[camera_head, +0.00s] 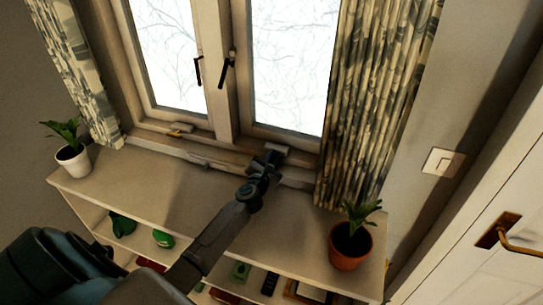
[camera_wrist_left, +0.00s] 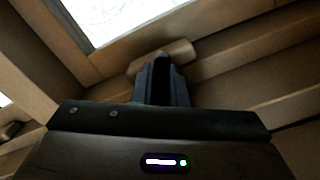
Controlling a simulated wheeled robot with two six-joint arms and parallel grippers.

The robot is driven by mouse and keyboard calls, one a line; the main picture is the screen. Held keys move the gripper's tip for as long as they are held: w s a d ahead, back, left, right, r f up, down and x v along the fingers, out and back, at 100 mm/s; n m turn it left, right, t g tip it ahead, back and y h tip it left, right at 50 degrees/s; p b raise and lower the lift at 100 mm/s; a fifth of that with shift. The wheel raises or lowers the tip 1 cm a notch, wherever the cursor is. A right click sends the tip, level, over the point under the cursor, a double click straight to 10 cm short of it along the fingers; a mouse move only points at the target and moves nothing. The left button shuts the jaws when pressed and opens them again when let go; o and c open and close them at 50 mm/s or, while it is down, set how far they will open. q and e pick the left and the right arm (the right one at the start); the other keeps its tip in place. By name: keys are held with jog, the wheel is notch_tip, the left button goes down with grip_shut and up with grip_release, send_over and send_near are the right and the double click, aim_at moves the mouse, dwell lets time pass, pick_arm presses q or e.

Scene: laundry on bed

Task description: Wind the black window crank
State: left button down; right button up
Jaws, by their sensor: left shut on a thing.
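My left gripper (camera_head: 264,164) is at the foot of the right window pane, beside the pale crank housing (camera_head: 276,149) on the sill. In the left wrist view its fingers (camera_wrist_left: 162,82) are shut on a dark piece (camera_wrist_left: 161,66) just in front of the tan housing (camera_wrist_left: 178,55). This looks like the black window crank; most of it is hidden between the fingers. My right gripper is not in view.
A second housing with a yellowish crank (camera_head: 179,131) sits under the left pane. Two dark window handles (camera_head: 227,69) hang higher up. A potted plant (camera_head: 351,246) stands at the shelf's right, another (camera_head: 72,158) at its left. A patterned curtain (camera_head: 370,110) hangs close on the right.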

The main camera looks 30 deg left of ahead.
pick_arm(q)
jog(key=m+p, duration=0.1)
jog(key=m, duration=0.2)
jog(key=shift+r+p, duration=0.1)
jog(key=shift+p, duration=0.2)
jog(key=m+p, duration=0.1)
jog(key=m, duration=0.2)
jog(key=shift+d+m+p, duration=0.1)
jog(key=shift+m+p, duration=0.2)
jog(key=m, duration=0.2)
jog(key=m+p, duration=0.1)
jog(key=shift+f+m, duration=0.2)
jog(key=shift+m, duration=0.2)
jog(key=shift+m+p, duration=0.45)
jog(key=shift+m, duration=0.25)
jog(key=shift+f, duration=0.1)
jog(key=c, duration=1.4)
grip_release()
jog(key=shift+c, duration=0.2)
